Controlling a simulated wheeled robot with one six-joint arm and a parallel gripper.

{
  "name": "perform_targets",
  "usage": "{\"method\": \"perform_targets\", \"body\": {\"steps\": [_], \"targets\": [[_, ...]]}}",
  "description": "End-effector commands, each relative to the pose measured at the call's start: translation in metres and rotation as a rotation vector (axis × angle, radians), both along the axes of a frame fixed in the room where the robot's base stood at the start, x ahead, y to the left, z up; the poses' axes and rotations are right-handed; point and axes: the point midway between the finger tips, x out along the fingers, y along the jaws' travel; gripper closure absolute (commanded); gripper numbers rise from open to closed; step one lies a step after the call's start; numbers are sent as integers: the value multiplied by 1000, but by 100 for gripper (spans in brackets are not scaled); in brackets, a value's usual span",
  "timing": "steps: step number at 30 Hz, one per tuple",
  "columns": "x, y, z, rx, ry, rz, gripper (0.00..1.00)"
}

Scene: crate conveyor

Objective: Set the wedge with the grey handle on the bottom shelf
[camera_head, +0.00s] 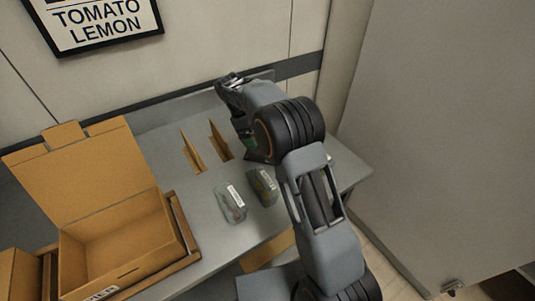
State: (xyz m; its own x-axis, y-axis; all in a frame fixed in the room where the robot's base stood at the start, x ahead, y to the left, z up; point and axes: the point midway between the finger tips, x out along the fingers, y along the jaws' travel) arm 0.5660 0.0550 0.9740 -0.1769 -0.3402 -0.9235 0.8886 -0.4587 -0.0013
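Two thin tan wedge-shaped pieces stand on the grey table (205,205), a left one (191,152) and a right one (220,143). I cannot make out a grey handle on either. My gripper (231,82) is at the back of the table, beyond the right wedge-shaped piece and apart from it. Its fingers are small and dark, and I cannot tell whether they are open or hold anything. I cannot make out a bottom shelf in this view. My arm covers the right part of the table.
Two clear packs lie mid-table, a left one (229,201) and a right one (263,186). An open cardboard box (128,246) stands at the left on a wooden tray (182,231). A sign (103,22) reading TOMATO LEMON hangs on the back wall. A large grey panel (435,130) is at right.

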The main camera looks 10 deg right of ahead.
Motion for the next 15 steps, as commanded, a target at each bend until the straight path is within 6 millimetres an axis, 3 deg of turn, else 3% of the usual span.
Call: {"method": "perform_targets", "body": {"steps": [6,15], "targets": [[-6,-10,-28,-1,1,1,6],[-11,-17,-44,0,1,0,6]]}}
